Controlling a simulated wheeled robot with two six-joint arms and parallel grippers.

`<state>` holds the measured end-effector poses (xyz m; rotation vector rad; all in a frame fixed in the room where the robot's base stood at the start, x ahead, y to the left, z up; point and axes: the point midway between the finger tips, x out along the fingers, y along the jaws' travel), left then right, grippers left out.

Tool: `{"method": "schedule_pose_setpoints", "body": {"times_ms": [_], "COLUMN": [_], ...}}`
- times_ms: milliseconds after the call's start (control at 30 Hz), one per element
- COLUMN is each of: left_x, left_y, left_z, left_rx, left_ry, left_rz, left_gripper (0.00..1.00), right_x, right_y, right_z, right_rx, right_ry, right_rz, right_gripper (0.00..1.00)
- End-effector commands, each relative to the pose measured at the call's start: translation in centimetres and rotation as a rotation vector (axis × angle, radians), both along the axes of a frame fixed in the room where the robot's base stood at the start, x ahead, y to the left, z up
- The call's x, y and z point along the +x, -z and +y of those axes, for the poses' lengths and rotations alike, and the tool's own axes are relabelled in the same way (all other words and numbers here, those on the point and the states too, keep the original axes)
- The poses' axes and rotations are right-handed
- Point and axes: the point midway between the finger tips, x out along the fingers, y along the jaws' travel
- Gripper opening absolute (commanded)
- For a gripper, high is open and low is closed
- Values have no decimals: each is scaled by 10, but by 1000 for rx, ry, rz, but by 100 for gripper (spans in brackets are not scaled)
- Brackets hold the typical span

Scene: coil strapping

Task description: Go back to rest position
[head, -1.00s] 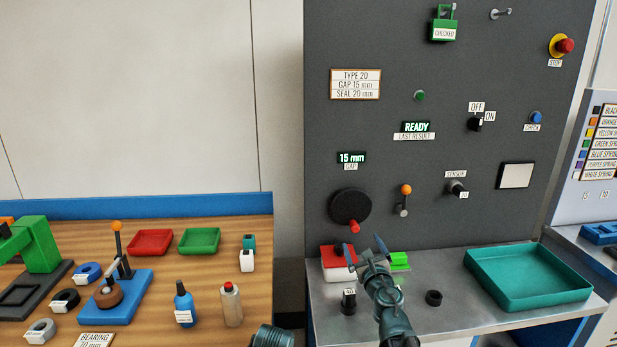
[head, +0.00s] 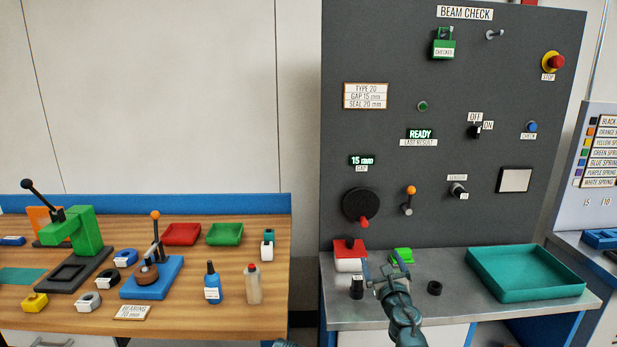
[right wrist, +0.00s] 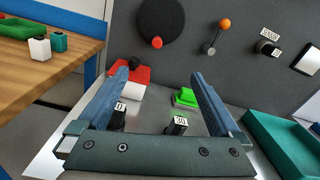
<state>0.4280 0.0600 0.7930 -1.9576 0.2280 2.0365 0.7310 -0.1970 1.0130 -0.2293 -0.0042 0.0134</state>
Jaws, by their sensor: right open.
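My right gripper (head: 381,267) is open and empty, over the left part of the grey metal bench below the dark panel. In the right wrist view its two blue fingers (right wrist: 160,76) are spread wide with nothing between them. Below and beyond them are a red-and-white box (head: 349,256), a green block (head: 402,256) and a black labelled cylinder (head: 357,287). A second black labelled piece (right wrist: 177,126) shows in the right wrist view. My left gripper is out of view; only a sliver of teal arm shows at the bottom edge.
The panel (head: 440,180) with dial, levers and switches rises behind. A wooden table (head: 190,315) with a green press (head: 72,240), bottles and trays stands left, across a gap.

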Motion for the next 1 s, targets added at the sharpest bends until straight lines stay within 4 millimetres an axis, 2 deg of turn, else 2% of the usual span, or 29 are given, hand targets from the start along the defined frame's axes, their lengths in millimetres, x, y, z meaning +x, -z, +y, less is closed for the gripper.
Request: {"method": "schedule_pose_setpoints", "body": {"times_ms": [367, 533, 667, 767, 867, 1000], "left_x": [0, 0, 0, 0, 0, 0], "left_y": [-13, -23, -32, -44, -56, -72], "left_z": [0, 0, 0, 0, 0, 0], "left_rx": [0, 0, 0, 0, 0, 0], "left_ry": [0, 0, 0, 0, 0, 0], "left_rz": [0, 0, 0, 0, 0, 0], "left_gripper": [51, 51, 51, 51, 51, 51], "right_x": [-8, -20, -36, -59, -97, -166], "right_y": [-9, -4, 10, 31, 63, 105], "right_z": [-9, -16, -18, -13, 6, 50], "right_rx": [376, 687, 995, 1304, 1644, 1996], "right_ry": [148, 277, 421, 595, 849, 1293], "right_rz": [-4, 1, 13, 32, 59, 81], "right_gripper": [100, 100, 100, 100, 100, 100]}}
